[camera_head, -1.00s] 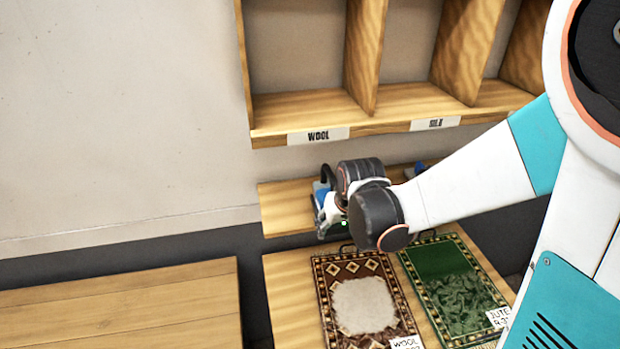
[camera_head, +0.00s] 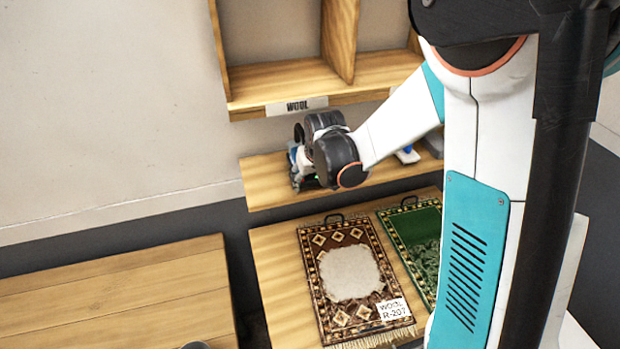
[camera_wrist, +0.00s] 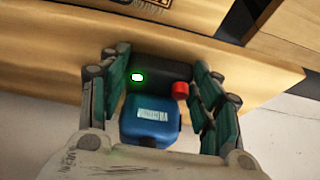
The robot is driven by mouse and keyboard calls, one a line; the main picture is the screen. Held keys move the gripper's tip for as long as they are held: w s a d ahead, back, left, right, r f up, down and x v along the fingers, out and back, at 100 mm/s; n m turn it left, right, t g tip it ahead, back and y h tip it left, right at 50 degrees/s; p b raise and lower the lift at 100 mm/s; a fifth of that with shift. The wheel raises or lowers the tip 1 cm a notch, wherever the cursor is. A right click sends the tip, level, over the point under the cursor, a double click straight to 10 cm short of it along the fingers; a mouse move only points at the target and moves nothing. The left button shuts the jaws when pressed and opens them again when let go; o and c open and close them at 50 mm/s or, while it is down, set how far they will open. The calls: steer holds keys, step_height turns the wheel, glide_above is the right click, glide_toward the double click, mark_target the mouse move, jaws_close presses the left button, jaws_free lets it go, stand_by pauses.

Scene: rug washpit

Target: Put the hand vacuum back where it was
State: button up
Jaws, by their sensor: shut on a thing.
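The hand vacuum (camera_wrist: 150,122) is blue and black, with a red button and a lit green light in the wrist view. My gripper (camera_wrist: 157,75) has its green fingers on both sides of the vacuum's dark upper part and is shut on it. In the head view my gripper (camera_head: 299,168) is at the left part of the narrow wooden shelf (camera_head: 262,192), below the WOOL cubby. My wrist hides most of the vacuum there. I cannot tell whether the vacuum touches the shelf.
A cubby rack (camera_head: 290,92) with a WOOL label hangs above the shelf. A blue-and-white item (camera_head: 408,155) stands farther right on the shelf. Below, a brown patterned rug (camera_head: 335,300) and a green rug (camera_head: 412,228) lie on a wooden bench. Another bench (camera_head: 120,290) is at left.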

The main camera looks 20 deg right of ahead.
steer(key=shift+f, duration=0.15)
steer(key=o, duration=1.2)
steer(key=p+v, duration=0.1)
steer(key=v, duration=1.2)
steer(key=s+r+t, duration=0.1)
steer(key=s+r, duration=0.1)
steer(key=s, duration=0.8)
steer(key=s+r+t, duration=0.1)
steer(key=s+r, duration=0.2)
steer(key=s, duration=0.8)
steer(key=shift+s+r, duration=0.1)
